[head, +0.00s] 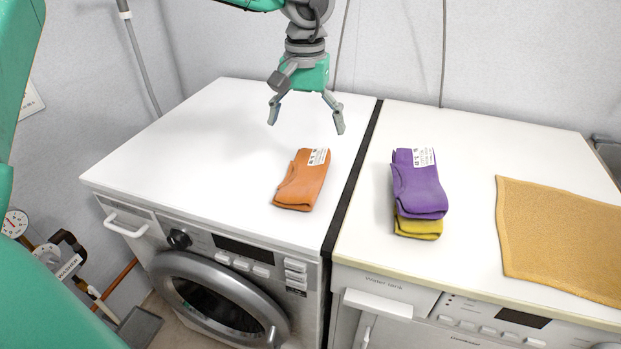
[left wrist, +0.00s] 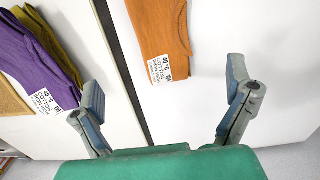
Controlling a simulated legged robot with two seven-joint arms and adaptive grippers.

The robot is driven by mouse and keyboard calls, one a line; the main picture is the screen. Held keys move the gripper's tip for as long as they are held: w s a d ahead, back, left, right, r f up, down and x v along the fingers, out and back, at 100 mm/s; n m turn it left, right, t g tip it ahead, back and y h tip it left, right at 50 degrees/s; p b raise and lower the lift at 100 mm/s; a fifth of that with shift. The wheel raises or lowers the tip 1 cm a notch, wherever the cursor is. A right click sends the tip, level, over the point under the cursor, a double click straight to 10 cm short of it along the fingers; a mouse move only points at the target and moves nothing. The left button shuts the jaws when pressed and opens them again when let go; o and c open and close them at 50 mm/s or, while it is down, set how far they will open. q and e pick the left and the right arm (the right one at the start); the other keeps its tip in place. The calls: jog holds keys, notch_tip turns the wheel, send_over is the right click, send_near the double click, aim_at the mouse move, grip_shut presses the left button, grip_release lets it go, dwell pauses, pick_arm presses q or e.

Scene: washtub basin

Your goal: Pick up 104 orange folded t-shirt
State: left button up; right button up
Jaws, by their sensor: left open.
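The orange folded t-shirt (head: 302,180) lies flat on top of the left washing machine, near its right edge, with a white label at its far end. It also shows in the left wrist view (left wrist: 158,28), beyond the fingertips and between them. My left gripper (head: 306,116) is open and empty. It hangs pointing down above the far part of the machine top, behind the t-shirt and apart from it. In the left wrist view the gripper's two fingers (left wrist: 165,92) are spread wide. My right gripper does not show.
The left washing machine (head: 180,150) has a mostly clear white top. A dark gap separates it from the right machine (head: 470,140). That one bears a purple folded garment (head: 420,185) on a yellow one (head: 418,228), and a tan towel (head: 560,240). A wall stands behind.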

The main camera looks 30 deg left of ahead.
aim_at(304, 167)
pick_arm(q)
jog(key=f+b, duration=0.1)
jog(key=f, duration=0.5)
jog(key=shift+s+f, duration=0.2)
jog(key=shift+w+a+f, duration=0.1)
jog(key=shift+a+f, duration=0.05)
jog(key=shift+f, duration=0.4)
notch_tip(304, 167, down, 5)
jog(key=shift+a+b, duration=0.1)
jog(key=shift+b, duration=0.65)
jog(key=c, duration=1.3)
